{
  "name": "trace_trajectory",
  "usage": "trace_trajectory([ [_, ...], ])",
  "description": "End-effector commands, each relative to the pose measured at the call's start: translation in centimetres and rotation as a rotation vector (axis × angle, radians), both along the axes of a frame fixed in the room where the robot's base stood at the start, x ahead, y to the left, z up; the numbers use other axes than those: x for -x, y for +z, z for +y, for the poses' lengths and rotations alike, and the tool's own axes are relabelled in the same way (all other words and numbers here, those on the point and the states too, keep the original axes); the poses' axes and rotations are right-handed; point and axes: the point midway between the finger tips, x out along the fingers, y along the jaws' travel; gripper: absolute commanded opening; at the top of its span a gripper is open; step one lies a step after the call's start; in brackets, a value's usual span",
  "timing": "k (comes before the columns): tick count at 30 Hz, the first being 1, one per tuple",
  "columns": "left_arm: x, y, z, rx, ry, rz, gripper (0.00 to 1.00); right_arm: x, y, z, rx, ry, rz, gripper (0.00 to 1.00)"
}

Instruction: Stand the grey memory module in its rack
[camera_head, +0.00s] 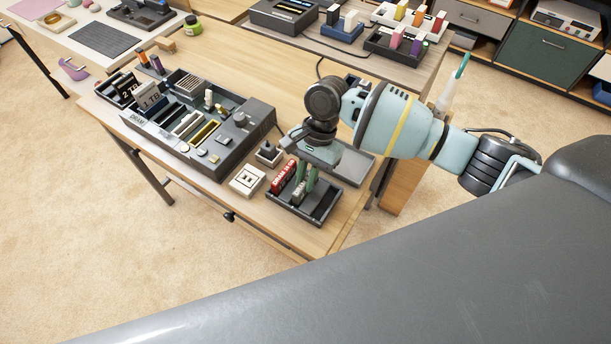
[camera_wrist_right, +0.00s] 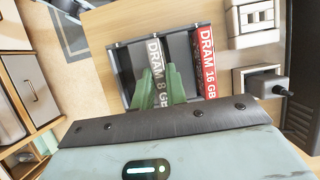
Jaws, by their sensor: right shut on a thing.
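The grey memory module, marked DRAM 8 GB (camera_wrist_right: 154,57), is between the green fingers of my right gripper (camera_head: 305,182). The gripper is shut on it and points down over the dark rack (camera_head: 322,209). In the head view only a small part of the module (camera_head: 298,192) shows beside the fingers. It appears inside the rack's outline; whether its lower edge touches the rack floor I cannot tell. A red module marked DRAM 16 GB (camera_head: 283,177) stands at the rack's left side; it also shows in the right wrist view (camera_wrist_right: 207,62). My left gripper is not in view.
A white socket block (camera_head: 247,180) and a small dark-topped block (camera_head: 269,153) sit left of the rack. A large dark case marked DRAM (camera_head: 228,150) with several parts lies further left. A grey tray (camera_head: 352,166) lies behind the gripper. The table's front edge is close to the rack.

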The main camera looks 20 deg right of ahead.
Motion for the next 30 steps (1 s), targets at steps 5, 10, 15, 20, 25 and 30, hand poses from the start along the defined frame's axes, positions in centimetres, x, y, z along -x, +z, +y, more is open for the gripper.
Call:
trace_trajectory([
  [5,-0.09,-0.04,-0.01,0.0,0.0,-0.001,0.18,-0.07,-0.32,0.01,0.0,0.0,-0.003,0.0],
  [10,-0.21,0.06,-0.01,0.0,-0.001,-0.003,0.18,-0.06,-0.38,0.02,0.0,0.0,-0.003,0.0],
  [15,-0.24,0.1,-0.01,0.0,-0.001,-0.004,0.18,-0.08,-0.58,0.02,0.0,0.0,-0.004,0.24],
  [20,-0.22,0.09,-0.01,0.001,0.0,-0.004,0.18,-0.07,-0.58,0.03,0.0,0.0,-0.003,0.36],
  [25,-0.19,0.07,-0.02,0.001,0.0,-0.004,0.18,-0.07,-0.58,0.03,0.0,0.0,-0.003,0.36],
  [30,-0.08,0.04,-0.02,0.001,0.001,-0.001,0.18,-0.21,0.22,-0.13,0.0,0.0,-0.004,0.36],
])
